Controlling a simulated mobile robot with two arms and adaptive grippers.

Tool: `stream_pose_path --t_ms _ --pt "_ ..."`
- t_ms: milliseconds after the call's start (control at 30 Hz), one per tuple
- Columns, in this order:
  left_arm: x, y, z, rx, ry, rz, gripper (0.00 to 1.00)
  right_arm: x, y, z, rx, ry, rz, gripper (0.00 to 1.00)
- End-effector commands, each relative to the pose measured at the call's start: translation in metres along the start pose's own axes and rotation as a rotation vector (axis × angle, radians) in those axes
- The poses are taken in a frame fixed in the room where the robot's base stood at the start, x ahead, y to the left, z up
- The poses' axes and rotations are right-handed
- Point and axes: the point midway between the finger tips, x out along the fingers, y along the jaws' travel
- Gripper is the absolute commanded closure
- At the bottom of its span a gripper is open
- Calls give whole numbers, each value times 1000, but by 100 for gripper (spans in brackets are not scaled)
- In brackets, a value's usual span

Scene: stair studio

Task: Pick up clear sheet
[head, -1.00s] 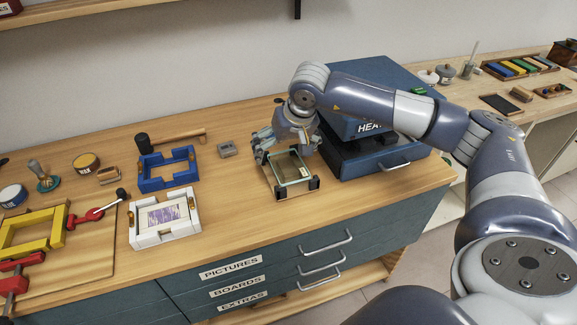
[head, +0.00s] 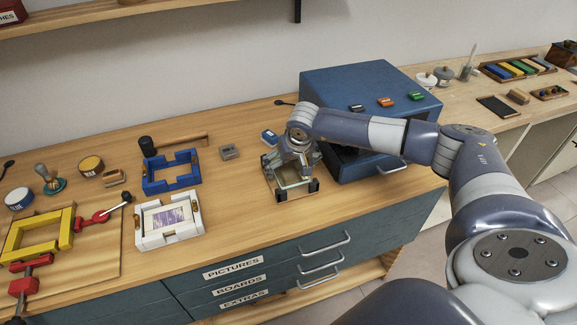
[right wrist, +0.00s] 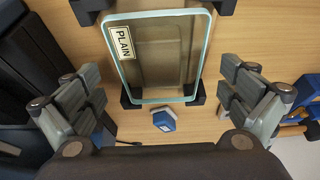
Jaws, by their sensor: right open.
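The clear sheet (right wrist: 160,62) is a glassy rectangle with a pale green edge and a label reading PLAIN. It rests in a small holder with black corner blocks (head: 312,186) on the counter, left of the blue heater box. In the head view the sheet (head: 292,178) is partly hidden by my right gripper (head: 290,164). That gripper is open and empty above the sheet. In the right wrist view its fingers (right wrist: 160,98) stand wide apart, one on each side of the sheet, apparently not touching it. My left gripper is out of view.
The blue heater box (head: 352,85) stands close on the right. A small blue block (right wrist: 163,120) lies just behind the holder. A blue frame (head: 171,172) and a white frame (head: 168,219) with a picture lie to the left. Drawers (head: 280,270) front the counter.

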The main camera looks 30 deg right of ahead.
Motion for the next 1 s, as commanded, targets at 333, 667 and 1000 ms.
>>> stream_pose_path --t_ms 333,667,1000 --pt "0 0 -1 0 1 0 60 2 0 0 0 1 0 24" --pt "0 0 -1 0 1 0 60 2 0 0 1 1 0 65" --pt "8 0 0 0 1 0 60 -8 0 -5 0 4 -1 65"
